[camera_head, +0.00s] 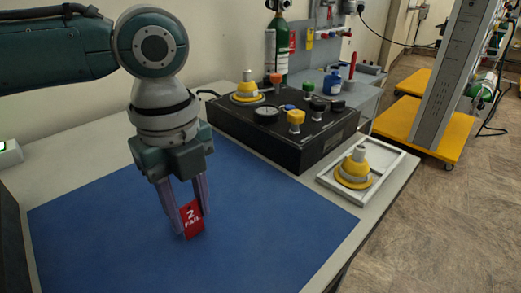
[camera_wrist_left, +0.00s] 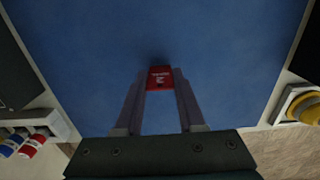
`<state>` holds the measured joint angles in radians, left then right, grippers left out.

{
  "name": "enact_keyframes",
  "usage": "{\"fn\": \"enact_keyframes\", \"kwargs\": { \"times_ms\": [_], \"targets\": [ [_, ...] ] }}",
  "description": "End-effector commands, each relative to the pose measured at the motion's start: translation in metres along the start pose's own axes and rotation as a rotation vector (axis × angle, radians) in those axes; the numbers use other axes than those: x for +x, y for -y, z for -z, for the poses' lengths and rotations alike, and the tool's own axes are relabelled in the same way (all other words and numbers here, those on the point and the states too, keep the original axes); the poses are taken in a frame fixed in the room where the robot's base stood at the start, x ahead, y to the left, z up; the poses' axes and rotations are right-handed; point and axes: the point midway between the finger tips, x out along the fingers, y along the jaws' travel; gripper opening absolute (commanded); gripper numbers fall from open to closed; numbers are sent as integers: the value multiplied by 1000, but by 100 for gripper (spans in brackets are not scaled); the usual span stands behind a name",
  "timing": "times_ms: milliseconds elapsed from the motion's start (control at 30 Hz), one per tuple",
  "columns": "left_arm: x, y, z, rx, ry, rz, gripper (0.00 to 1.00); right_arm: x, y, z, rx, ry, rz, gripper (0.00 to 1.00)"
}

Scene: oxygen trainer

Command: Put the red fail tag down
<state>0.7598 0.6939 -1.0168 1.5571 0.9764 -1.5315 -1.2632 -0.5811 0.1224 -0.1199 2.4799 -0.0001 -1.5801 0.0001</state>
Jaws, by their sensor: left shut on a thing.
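The red fail tag (camera_head: 192,218) is a small red card with a white "2" and "FAIL" on it. My left gripper (camera_head: 189,222) points down and is shut on the tag, with a finger at each side of it. The tag is just above or touching the blue mat (camera_head: 270,215); I cannot tell which. In the left wrist view the tag (camera_wrist_left: 159,77) sits between the fingertips (camera_wrist_left: 159,80), with blue mat all around it. My right gripper is in neither view.
A black trainer box (camera_head: 290,130) with knobs and a gauge stands behind the mat. A white tray (camera_head: 393,163) with a yellow-based part (camera_head: 355,172) lies at the table's right edge. Red and blue cylinders (camera_wrist_left: 28,145) show at lower left in the wrist view. The mat around the tag is clear.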

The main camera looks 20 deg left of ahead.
Motion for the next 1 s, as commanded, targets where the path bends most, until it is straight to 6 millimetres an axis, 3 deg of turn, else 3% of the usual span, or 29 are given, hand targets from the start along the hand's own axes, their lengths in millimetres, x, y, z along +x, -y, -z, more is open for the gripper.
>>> {"fn": "enact_keyframes", "kwargs": {
  "times_ms": [300,333,567,833,1000],
  "targets": [
    [3,0,0,-1,-1,-1,0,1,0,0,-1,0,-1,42],
    [3,0,0,-1,-1,0,42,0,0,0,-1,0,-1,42],
    [2,0,0,-1,-1,0,68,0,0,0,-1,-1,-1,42],
    [1,0,0,-1,0,0,68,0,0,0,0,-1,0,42],
    [-20,1,0,-1,-2,3,68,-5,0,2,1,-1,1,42]
  ]
}}
